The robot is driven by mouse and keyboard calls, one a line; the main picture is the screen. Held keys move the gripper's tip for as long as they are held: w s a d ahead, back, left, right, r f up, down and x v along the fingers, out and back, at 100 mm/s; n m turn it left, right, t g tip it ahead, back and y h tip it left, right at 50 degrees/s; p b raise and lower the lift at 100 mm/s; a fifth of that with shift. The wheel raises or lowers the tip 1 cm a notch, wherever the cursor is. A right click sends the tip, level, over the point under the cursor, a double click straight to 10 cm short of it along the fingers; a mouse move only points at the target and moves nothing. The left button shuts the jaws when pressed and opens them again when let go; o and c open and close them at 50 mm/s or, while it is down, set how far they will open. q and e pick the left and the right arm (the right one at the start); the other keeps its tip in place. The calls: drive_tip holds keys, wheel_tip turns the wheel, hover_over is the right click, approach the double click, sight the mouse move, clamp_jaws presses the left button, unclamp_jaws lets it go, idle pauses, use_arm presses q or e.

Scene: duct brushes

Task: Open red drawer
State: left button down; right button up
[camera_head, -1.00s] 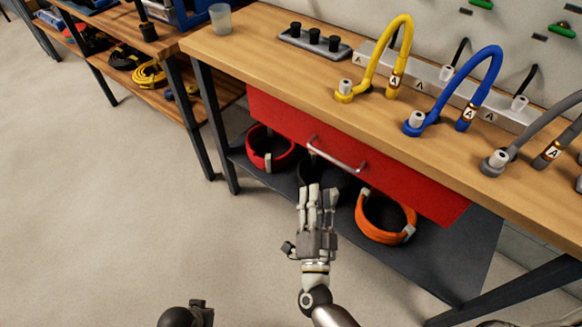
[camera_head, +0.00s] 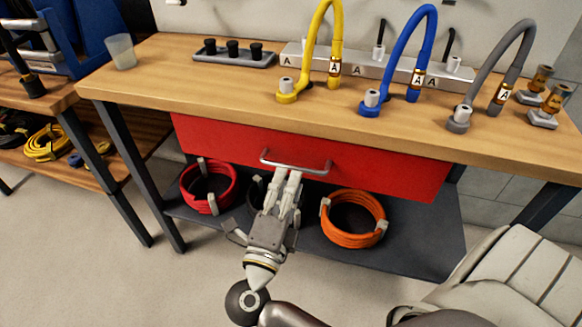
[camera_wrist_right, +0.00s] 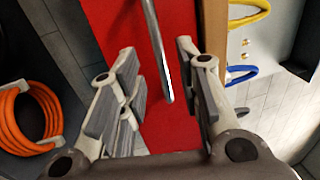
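The red drawer (camera_head: 375,165) sits under the wooden workbench top and looks shut, its front close under the edge. Its silver bar handle (camera_head: 318,169) runs across the front; the handle also shows in the right wrist view (camera_wrist_right: 158,50). My right gripper (camera_head: 289,180) is just below and in front of the handle, reaching up to it in the head view. In the right wrist view the right gripper (camera_wrist_right: 157,55) is open, with the bar between its spread fingers and a gap visible on each side. My left gripper is not in view.
The workbench (camera_head: 165,75) carries yellow, blue and grey hoses and a black-knobbed tray (camera_head: 233,57). Below the drawer, a dark shelf (camera_head: 410,235) holds a red coil (camera_head: 225,190) and an orange coil (camera_head: 350,237). Open floor lies at the front left.

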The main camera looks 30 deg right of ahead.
sight(293, 166)
drive_tip(key=x, duration=0.5)
clamp_jaws()
drive_tip(key=shift+a, duration=0.1)
